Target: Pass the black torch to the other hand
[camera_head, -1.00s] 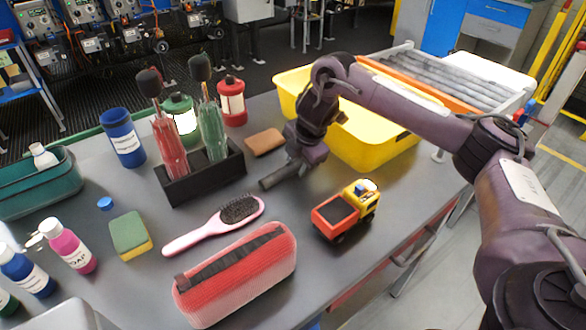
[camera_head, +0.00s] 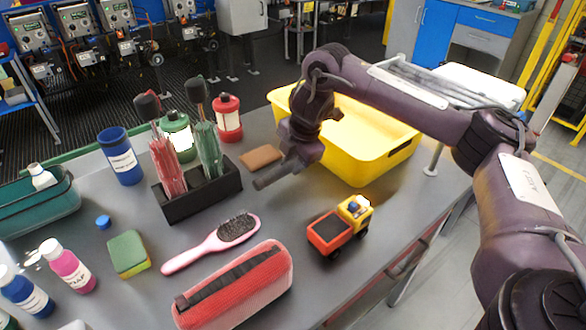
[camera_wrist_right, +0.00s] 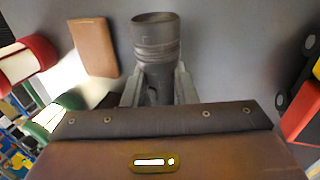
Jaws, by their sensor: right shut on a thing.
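The black torch (camera_head: 274,177) is held in my right gripper (camera_head: 297,166), just above the grey table behind the toy truck. In the right wrist view the torch (camera_wrist_right: 156,45) sticks out between the two fingers of the right gripper (camera_wrist_right: 158,86), which are shut on it. Its wide end points away from the palm, and its other end is hidden by the gripper body. My left gripper is not in any view.
A yellow bin (camera_head: 375,150) stands behind my right gripper. A brown wallet (camera_head: 261,158), a black holder (camera_head: 205,192) with two brushes, a pink hairbrush (camera_head: 215,243), a toy truck (camera_head: 338,226) and a red pouch (camera_head: 238,290) are nearby. Bare table lies between holder and truck.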

